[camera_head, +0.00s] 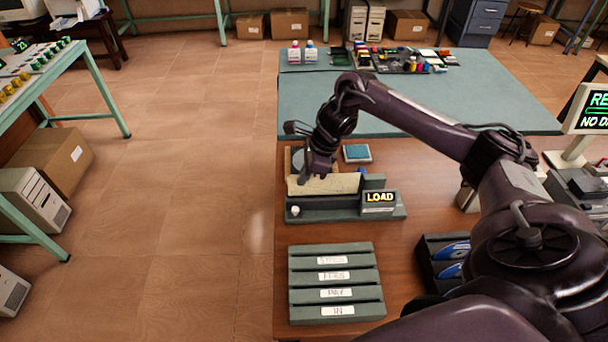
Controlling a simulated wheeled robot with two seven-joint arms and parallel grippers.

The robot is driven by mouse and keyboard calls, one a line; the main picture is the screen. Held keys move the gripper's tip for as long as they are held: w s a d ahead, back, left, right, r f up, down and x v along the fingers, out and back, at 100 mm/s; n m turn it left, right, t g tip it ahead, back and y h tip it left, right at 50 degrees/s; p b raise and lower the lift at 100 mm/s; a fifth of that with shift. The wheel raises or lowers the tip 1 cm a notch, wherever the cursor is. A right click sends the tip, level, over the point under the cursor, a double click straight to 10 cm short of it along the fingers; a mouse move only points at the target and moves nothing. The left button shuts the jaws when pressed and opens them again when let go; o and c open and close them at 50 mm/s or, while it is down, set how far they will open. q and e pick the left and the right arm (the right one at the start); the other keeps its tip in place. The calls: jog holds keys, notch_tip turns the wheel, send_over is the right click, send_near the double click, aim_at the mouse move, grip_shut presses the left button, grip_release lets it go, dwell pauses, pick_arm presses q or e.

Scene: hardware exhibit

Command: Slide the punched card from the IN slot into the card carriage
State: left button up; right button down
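The grey-green card carriage (340,213) stands on the brown table, with a lit sign (380,197) reading LOAD. A beige card-like sheet (338,184) shows along the back of the carriage; I cannot tell whether it is seated or held. My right gripper (307,177) reaches down at the sheet's left part from behind, and its fingers are too small and dark to read. The slotted rack (334,302) lies in front of the carriage with several labelled rows. The lowest label (337,310) reads IN, and no card shows in that slot. My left gripper is out of view.
A blue pad (357,152) lies behind the carriage. A black holder with blue items (443,258) stands right of the rack. A lit screen (592,110) is at the right edge. The blue-green table top (430,100) behind has much free room.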

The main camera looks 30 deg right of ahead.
aim_at(298, 195)
jog(key=shift+f, duration=0.15)
jog(key=shift+f+b, duration=1.9)
jog(key=shift+b, duration=0.15)
jog(key=c, duration=1.6)
grip_release()
jog(key=shift+r, duration=0.1)
jog(key=shift+r+p, duration=2.45)
jog(key=shift+r, duration=1.55)
